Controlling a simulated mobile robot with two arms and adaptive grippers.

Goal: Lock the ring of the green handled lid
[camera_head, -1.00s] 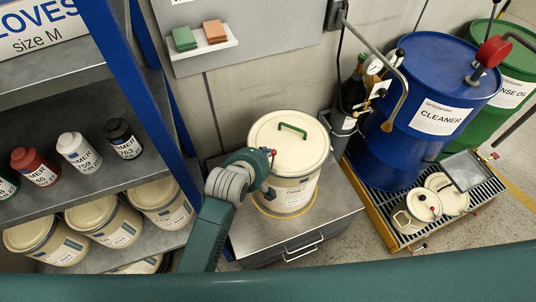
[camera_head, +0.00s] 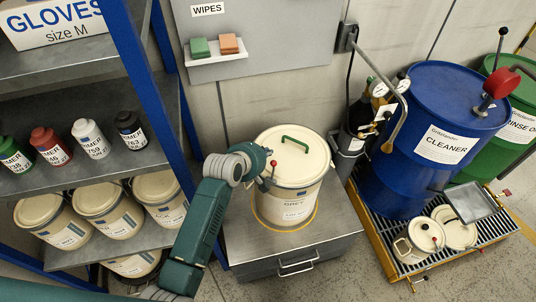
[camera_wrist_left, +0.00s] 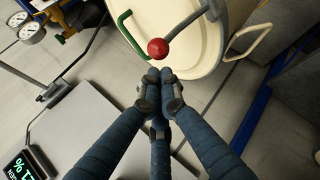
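A cream drum (camera_head: 297,205) stands upright on a grey cabinet. Its lid (camera_head: 312,150) carries a green handle (camera_head: 295,144), which also shows in the wrist view (camera_wrist_left: 130,35). The ring's lever ends in a red ball knob (camera_head: 273,163) at the lid's left edge. In the wrist view the lever (camera_wrist_left: 190,27) runs up right from the red knob (camera_wrist_left: 158,47). My left gripper (camera_wrist_left: 160,76) has its fingers drawn together, tips just short of the knob, with nothing seen between them. In the head view it is beside the drum's left rim (camera_head: 264,165), partly hidden by its own wrist. My right gripper is out of view.
The grey cabinet top (camera_head: 245,232) has bare room around the drum. Left is a blue-framed shelf (camera_head: 150,100) with bottles and several cream pails. Right are a blue drum (camera_head: 425,150) and a green drum (camera_head: 515,105). A holder with bottles (camera_head: 352,140) stands close behind right.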

